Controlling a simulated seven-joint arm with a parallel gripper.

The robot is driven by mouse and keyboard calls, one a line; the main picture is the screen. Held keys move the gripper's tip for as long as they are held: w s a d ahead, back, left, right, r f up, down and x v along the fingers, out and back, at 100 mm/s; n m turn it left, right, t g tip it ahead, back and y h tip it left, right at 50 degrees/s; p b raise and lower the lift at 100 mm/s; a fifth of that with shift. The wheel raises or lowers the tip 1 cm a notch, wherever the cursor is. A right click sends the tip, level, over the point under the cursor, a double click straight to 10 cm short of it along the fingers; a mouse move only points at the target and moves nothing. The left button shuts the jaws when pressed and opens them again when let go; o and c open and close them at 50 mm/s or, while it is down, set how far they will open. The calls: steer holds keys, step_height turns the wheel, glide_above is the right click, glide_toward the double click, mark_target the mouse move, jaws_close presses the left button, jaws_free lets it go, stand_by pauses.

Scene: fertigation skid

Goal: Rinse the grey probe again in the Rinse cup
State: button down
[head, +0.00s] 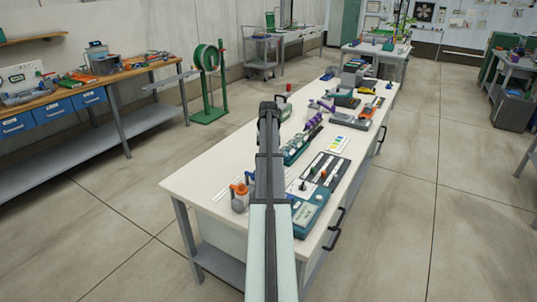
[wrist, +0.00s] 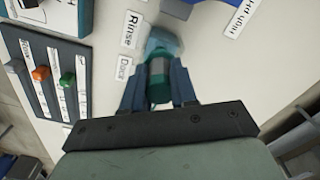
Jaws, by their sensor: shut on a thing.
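In the wrist view my gripper (wrist: 157,72) is shut on a teal cylindrical probe with a grey band (wrist: 158,67), which I take to be the grey probe. Its lower end points toward a pale blue, see-through Rinse cup (wrist: 165,37). The probe overlaps the cup in this view; I cannot tell how deep its tip is or whether it touches. A "Rinse" label (wrist: 131,30) lies just left of the cup, and a "Dock" label (wrist: 123,69) lies left of the probe. In the head view my own arm hides the gripper, probe and cup.
A dark panel (wrist: 70,55) with grey, orange and green knobs lies left of my gripper. A "High pH" label (wrist: 240,18) is at upper right. On the white bench (head: 225,180) stand an orange-topped bottle (head: 239,198) and a teal device (head: 308,212).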

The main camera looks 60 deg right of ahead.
steer(key=shift+f, duration=0.25)
steer(key=shift+r, duration=0.15)
steer(key=shift+r, duration=0.65)
steer(key=shift+f, duration=0.1)
steer(key=shift+f, duration=0.7)
steer(key=shift+r, duration=0.15)
steer(key=shift+r, duration=0.65)
